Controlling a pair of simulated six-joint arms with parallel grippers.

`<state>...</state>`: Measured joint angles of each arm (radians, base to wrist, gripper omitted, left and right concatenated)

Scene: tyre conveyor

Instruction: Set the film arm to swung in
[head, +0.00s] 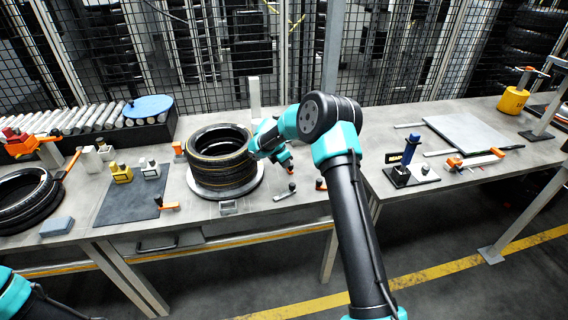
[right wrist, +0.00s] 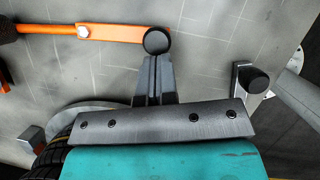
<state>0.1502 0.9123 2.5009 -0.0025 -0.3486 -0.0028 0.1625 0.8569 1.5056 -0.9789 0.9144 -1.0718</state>
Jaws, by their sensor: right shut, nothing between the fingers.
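In the right wrist view an orange bar (right wrist: 112,33), which I take to be the film arm, runs left from a round black knob (right wrist: 155,42). A bolt sits on it, with a dark grip farther left. My right gripper (right wrist: 153,70) is shut and empty, its fingertips right at the knob; I cannot tell whether they touch it. In the head view my right gripper (head: 286,159) is just right of the tyre stack (head: 222,165) and hides most of the bar there. My left gripper is out of view; only part of that arm shows at bottom left.
The tyres stand on a round grey plate (head: 254,188). A small lever with a black knob (head: 292,187) is in front of my right gripper. A dark mat (head: 128,205) lies to the left, and a blue stamp-like tool (head: 402,158) stands to the right.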

